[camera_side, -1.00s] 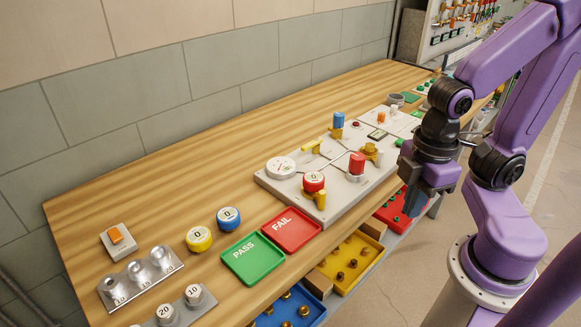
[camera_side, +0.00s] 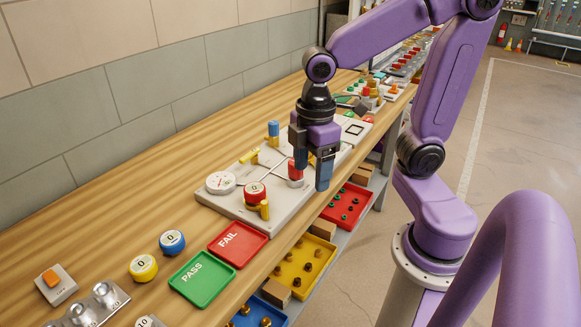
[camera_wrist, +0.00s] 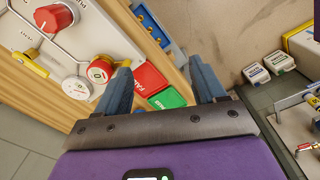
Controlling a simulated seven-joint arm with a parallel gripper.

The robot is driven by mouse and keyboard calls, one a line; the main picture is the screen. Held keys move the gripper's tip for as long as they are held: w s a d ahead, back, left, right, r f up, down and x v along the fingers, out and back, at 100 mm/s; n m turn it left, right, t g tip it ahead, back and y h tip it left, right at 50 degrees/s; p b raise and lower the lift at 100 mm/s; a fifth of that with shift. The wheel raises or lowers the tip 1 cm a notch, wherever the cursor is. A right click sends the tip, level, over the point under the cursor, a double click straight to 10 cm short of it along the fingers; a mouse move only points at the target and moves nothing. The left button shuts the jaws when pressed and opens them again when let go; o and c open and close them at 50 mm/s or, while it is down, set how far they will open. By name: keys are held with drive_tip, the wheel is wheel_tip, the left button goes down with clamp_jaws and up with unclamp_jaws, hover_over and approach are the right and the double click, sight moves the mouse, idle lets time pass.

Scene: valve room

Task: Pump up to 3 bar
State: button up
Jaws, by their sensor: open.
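A light grey valve board (camera_side: 232,204) lies on the wooden bench. On it are a white round gauge (camera_side: 221,182), a red round cap marked 0 (camera_side: 255,191), a yellow lever (camera_side: 265,209), a blue-topped cylinder (camera_side: 273,133) and a red-topped cylinder with a pale base (camera_side: 295,173). The gauge's reading is too small to tell. My gripper (camera_side: 312,178) points down, open and empty, close to the red-topped cylinder at the board's front side. In the wrist view, the red-topped cylinder (camera_wrist: 52,18) lies left of my open fingers (camera_wrist: 161,65), outside the gap; the gauge (camera_wrist: 76,88) shows too.
A red FAIL tray (camera_side: 238,244) and green PASS tray (camera_side: 202,278) lie left of the board. Yellow (camera_side: 145,267) and blue (camera_side: 172,242) round caps sit beside them. Bins of fittings, including a yellow bin (camera_side: 288,283), sit below the bench's front edge.

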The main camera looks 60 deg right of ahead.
drive_tip(key=w+d+r, duration=0.4)
drive_tip(key=w+d, duration=0.9)
drive_tip(key=d, duration=0.1)
drive_tip(key=f, duration=1.7)
drive_tip(key=shift+s+d, duration=0.1)
drive_tip(key=shift+s, duration=0.1)
drive_tip(key=c, duration=1.1)
